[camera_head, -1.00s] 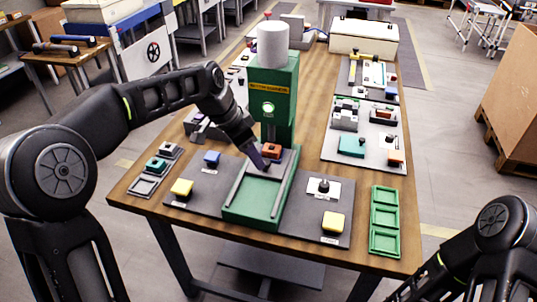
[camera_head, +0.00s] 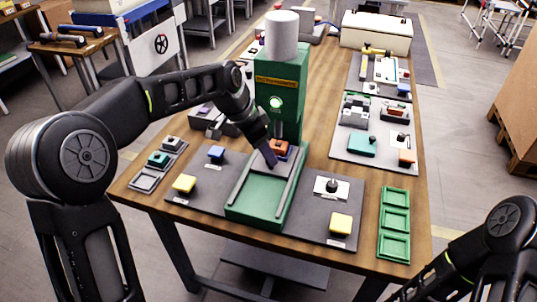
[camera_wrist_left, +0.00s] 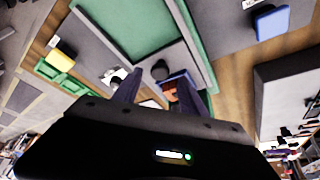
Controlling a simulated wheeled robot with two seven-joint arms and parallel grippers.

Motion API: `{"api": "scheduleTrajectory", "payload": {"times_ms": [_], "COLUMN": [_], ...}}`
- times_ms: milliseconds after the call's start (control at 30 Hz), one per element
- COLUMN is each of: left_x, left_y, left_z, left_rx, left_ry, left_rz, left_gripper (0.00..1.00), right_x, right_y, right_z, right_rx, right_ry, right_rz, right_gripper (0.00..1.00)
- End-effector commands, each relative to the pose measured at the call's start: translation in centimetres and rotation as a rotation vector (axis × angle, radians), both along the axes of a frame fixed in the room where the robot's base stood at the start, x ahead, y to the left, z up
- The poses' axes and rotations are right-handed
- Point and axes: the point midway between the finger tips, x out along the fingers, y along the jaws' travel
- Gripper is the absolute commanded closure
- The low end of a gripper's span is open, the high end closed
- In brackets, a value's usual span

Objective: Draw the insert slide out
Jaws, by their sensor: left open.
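The green press (camera_head: 281,85) stands at the middle of the table, with a lit round button on its front. Its green bed (camera_head: 258,202) runs toward me between two grey rails. The insert slide (camera_head: 262,163) is a grey plate at the back of the bed, bearing an orange block (camera_head: 280,147). My left gripper (camera_head: 269,158) points down at the slide's front, by the block. In the left wrist view its fingers (camera_wrist_left: 155,90) are apart, with a dark round knob (camera_wrist_left: 160,70) seen between them; contact cannot be told. My right gripper is out of view.
Yellow buttons (camera_head: 184,184) and (camera_head: 341,223) flank the bed on the grey mat. A black knob on a white plate (camera_head: 332,187) stands to its right. A green three-pocket tray (camera_head: 394,225) lies at the right edge. The bed's front is bare.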

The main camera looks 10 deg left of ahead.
Motion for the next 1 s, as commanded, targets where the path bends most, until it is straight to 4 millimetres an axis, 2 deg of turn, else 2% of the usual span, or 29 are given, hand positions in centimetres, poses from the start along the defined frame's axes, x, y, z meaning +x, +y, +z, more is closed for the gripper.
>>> {"api": "scheduleTrajectory", "payload": {"times_ms": [200,533,1000], "left_x": [0.6,0.7,0.7], "left_y": [-0.8,-0.9,-0.8], "left_z": [-2.4,-2.7,-2.6], "left_rx": [0.000,0.000,0.000], "left_ry": [0.001,-0.002,-0.001], "left_rz": [0.000,-0.001,0.000], "left_gripper": [0.50,0.51,0.90], "right_x": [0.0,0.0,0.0], "right_y": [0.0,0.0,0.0], "right_z": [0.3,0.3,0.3], "right_rx": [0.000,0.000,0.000], "right_ry": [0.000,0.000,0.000], "right_rz": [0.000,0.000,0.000], "right_gripper": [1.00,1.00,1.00]}}
